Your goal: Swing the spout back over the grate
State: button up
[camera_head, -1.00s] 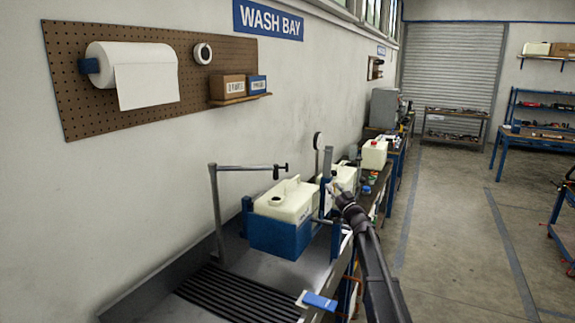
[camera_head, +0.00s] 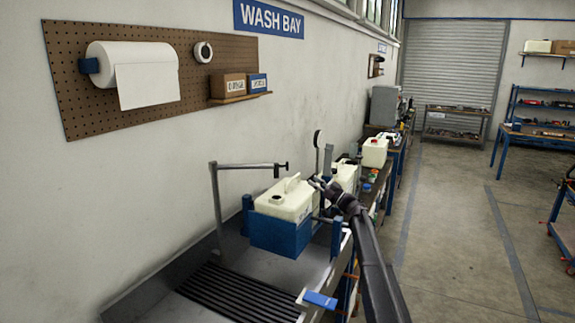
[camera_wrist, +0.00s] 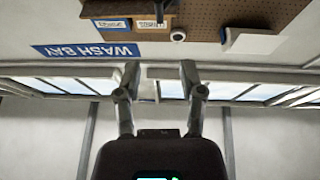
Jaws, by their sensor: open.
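The spout (camera_head: 252,165) is a thin grey pipe on an upright post at the left of the wash bench. Its arm reaches right, and its dark tip is above the back of a white jug (camera_head: 285,198) in a blue holder. The dark slatted grate (camera_head: 240,294) lies in the bench at the front left, clear of the spout's tip. My gripper (camera_head: 318,183) is just right of the jug in the head view, apart from the spout. In the wrist view my gripper (camera_wrist: 160,75) has its fingers spread with nothing between them; the spout is not in that view.
A blue-handled lever (camera_head: 320,300) sits at the bench's front edge. Blue posts (camera_head: 336,238) flank the jug holder. More white containers (camera_head: 374,152) stand farther along the wall. A pegboard (camera_head: 150,75) hangs above.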

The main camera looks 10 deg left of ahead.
aim_at(287, 163)
jog(key=p+x, duration=0.5)
jog(key=x, duration=0.8)
jog(key=shift+w+a+r, duration=0.15)
jog(key=shift+w+a, duration=0.05)
jog(key=shift+a, duration=0.1)
grip_shut()
